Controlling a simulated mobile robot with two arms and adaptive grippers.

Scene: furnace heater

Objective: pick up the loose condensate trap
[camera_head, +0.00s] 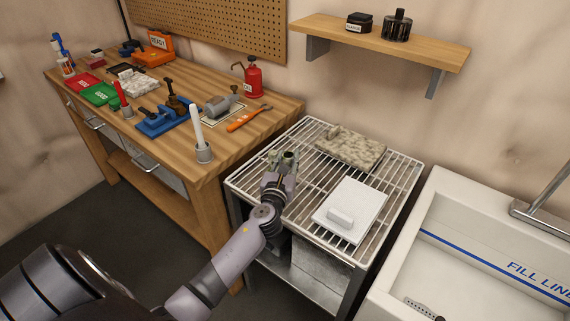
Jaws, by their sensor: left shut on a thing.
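My left gripper (283,160) is over the left part of the wire rack. It is shut on a small grey-green piece (288,156) that looks like the condensate trap. The fingers and wrist hide much of this piece, so its full shape cannot be made out. I cannot tell whether it touches the rack bars. My right gripper is not in view.
The wire rack (303,185) also holds a mottled slab (350,147) and a white plate with a raised block (352,207). A wooden workbench (235,143) with tools stands left. A white sink (440,215) stands right. A shelf (425,52) hangs above.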

